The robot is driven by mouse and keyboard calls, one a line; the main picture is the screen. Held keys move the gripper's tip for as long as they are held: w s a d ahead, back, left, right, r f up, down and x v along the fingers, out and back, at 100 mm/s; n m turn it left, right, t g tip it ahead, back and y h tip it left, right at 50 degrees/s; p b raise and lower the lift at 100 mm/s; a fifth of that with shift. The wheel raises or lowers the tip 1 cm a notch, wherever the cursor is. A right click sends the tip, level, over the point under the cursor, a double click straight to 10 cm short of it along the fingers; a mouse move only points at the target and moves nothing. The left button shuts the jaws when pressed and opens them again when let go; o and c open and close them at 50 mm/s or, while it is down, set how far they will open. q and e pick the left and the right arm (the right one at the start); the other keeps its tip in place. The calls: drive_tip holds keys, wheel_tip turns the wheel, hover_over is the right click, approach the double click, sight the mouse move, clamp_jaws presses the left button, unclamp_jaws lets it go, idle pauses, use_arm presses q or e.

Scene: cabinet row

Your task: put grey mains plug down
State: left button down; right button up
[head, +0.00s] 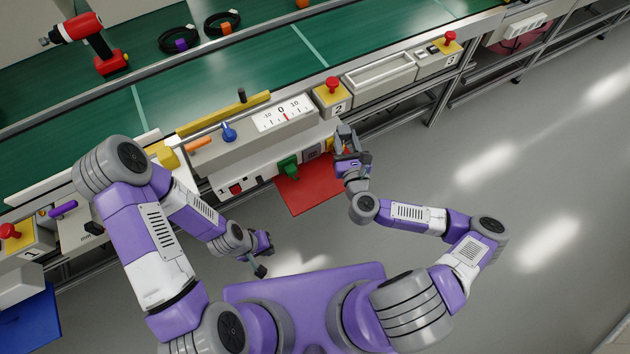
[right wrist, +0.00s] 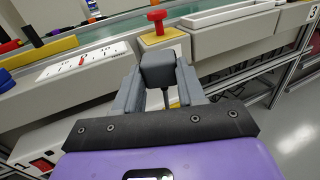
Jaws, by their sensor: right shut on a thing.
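The grey mains plug (right wrist: 163,68) is a dark grey block between the fingers of my right gripper in the right wrist view. My right gripper (head: 347,143) is shut on it in front of the right end of the pale socket panel (head: 258,181). In the head view the plug is hard to tell apart from the grey fingers. A green plug (head: 288,166) sits at the panel, above the red mat (head: 312,193). My left gripper (head: 259,266) hangs low over the floor, away from the panel; its jaw opening is unclear.
A console with a dial scale (head: 282,113) stands above the panel. A red button on a yellow box marked 2 (head: 332,96) is just beyond my right gripper. A green conveyor (head: 250,55) runs behind, with a red drill (head: 88,42). Open floor lies to the right.

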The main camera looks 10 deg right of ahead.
wheel_tip(320, 180, down, 7)
drive_tip(key=w+a+y, duration=0.1)
drive_tip(key=a, duration=0.1)
drive_tip(key=n+g+y+b, duration=0.1)
drive_tip(key=n+y+b, duration=0.1)
drive_tip(key=n+y, duration=0.25)
hover_over(329, 192)
drive_tip(key=shift+m, duration=0.35)
wheel_tip(329, 192, down, 17)
drive_tip(key=shift+w+f, duration=0.1)
wheel_tip(329, 192, down, 4)
drive_tip(key=shift+f+b, duration=0.1)
drive_tip(key=shift+b, duration=0.5)
drive_tip(key=shift+d, duration=0.1)
drive_tip(key=shift+f, duration=0.45)
drive_tip(key=o, duration=1.2)
drive_tip(key=shift+c, duration=0.2)
